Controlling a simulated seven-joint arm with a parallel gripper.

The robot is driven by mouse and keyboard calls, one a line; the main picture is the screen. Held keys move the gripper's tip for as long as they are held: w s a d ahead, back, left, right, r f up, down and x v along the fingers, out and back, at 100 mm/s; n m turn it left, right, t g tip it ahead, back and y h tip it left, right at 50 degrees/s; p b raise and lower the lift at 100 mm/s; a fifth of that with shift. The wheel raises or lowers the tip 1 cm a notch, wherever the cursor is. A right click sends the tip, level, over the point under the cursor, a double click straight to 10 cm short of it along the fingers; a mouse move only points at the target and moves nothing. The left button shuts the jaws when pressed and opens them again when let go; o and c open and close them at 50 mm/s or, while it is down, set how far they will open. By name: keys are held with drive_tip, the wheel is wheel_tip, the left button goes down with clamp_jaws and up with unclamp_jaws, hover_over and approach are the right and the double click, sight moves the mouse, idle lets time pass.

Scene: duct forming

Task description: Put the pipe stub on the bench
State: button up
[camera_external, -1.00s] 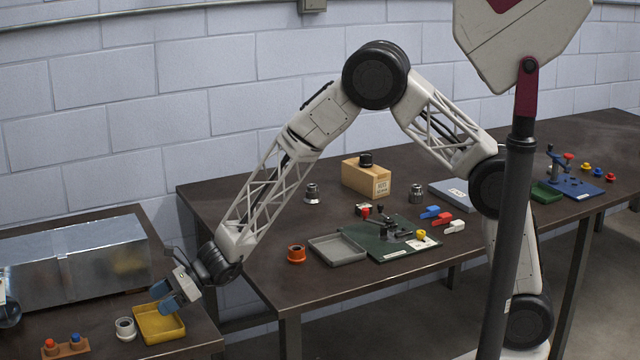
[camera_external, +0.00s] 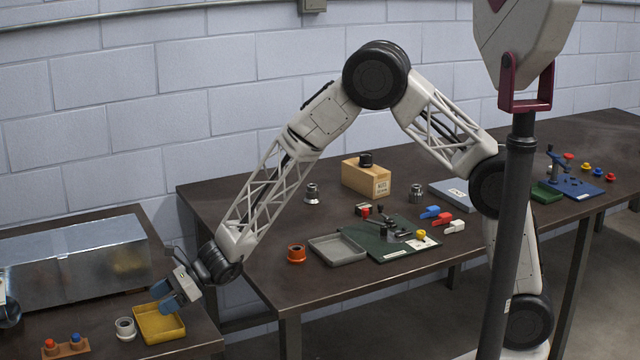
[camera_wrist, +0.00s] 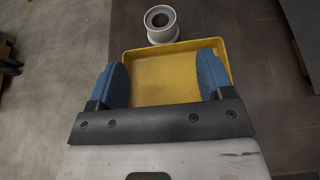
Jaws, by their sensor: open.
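A pale grey hollow ring (camera_external: 125,328), which looks like the pipe stub, stands upright on the dark left bench (camera_external: 195,342), just left of the yellow tray (camera_external: 160,326). In the wrist view the ring (camera_wrist: 161,24) is beyond the tray's far edge, its open bore facing up. My gripper (camera_external: 173,296) is over the yellow tray. Its two blue fingers are wide apart, and in the wrist view the gripper (camera_wrist: 163,84) has only the bare tray floor between them. The ring is outside the fingers.
A large sheet-metal duct (camera_external: 75,265) lies at the back of the left bench. A small wooden holder with red and blue knobs (camera_external: 65,346) is at its front. The right table holds an orange ring (camera_external: 296,253), a grey tray (camera_external: 337,248) and a green board (camera_external: 385,240).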

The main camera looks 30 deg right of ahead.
drive_tip(key=shift+d+r, duration=0.1)
drive_tip(key=d+r+n+h, duration=0.1)
drive_tip(key=d+r+n, duration=0.3)
drive_tip(key=d+r, duration=0.5)
drive_tip(key=s+d+r+n+h, duration=0.1)
drive_tip(key=d+r+n+h, duration=0.3)
drive_tip(key=d, duration=1)
drive_tip(key=d+r+n+y, duration=0.1)
drive_tip(key=d+r+n, duration=0.2)
drive_tip(key=d+r, duration=0.6)
drive_tip(key=s+d+r+n+t+h, duration=0.1)
drive_tip(key=s+d, duration=0.5)
drive_tip(key=d, duration=0.7)
drive_tip(key=s+d+r+n+h, duration=0.1)
drive_tip(key=s+d+n+h, duration=0.2)
drive_tip(key=d, duration=1)
drive_tip(key=s+d+n+t+h, duration=0.1)
drive_tip(key=s+d+h, duration=0.4)
drive_tip(key=s+d, duration=0.6)
drive_tip(key=d+n, duration=0.1)
drive_tip(key=d, duration=0.2)
drive_tip(key=shift+s+r+n+t+h, duration=0.25)
drive_tip(key=shift+r+n+t+h, duration=0.05)
drive_tip(key=shift+r+n, duration=0.1)
drive_tip(key=shift+d, duration=0.1)
drive_tip(key=shift+c, duration=0.2)
drive_tip(key=shift+c, duration=1)
